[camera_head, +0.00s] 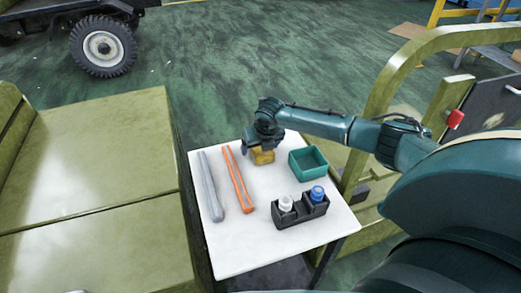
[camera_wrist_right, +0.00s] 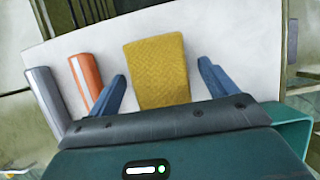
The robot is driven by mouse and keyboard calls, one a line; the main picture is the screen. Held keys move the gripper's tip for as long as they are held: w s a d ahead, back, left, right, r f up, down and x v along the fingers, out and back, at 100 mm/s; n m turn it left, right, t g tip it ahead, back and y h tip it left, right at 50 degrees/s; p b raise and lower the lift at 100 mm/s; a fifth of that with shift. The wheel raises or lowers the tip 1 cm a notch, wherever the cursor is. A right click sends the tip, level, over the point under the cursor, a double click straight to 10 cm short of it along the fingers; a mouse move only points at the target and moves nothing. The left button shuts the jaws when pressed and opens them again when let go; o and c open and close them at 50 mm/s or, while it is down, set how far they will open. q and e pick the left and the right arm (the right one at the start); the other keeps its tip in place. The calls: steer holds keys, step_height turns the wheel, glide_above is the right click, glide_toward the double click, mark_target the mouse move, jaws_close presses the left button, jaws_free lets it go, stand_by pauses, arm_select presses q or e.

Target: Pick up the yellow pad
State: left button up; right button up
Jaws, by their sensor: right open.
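The yellow pad (camera_head: 262,157) lies on the white table (camera_head: 240,255), near its far edge. In the right wrist view the yellow pad (camera_wrist_right: 157,70) shows a textured face between the two blue fingers. My right gripper (camera_head: 258,148) is right at the pad, above it. In the right wrist view my right gripper (camera_wrist_right: 160,85) is open, with a finger on each side of the pad and pale gaps between. The pad's near end is hidden by the gripper body. My left gripper is not in view.
A grey bar (camera_head: 211,185) and an orange bar (camera_head: 239,180) lie left of the pad. A green open box (camera_head: 308,163) stands to its right. A black holder (camera_head: 300,209) with a white-capped and a blue-capped bottle stands nearer. The table's front is clear.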

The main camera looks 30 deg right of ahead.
steer(key=shift+f, duration=0.25)
stand_by(0.4)
steer(key=shift+c, duration=0.4)
steer(key=c, duration=1)
steer(key=shift+r, duration=0.15)
step_height(320, 180, up, 10)
steer(key=shift+r+p, duration=0.15)
steer(key=shift+p, duration=0.4)
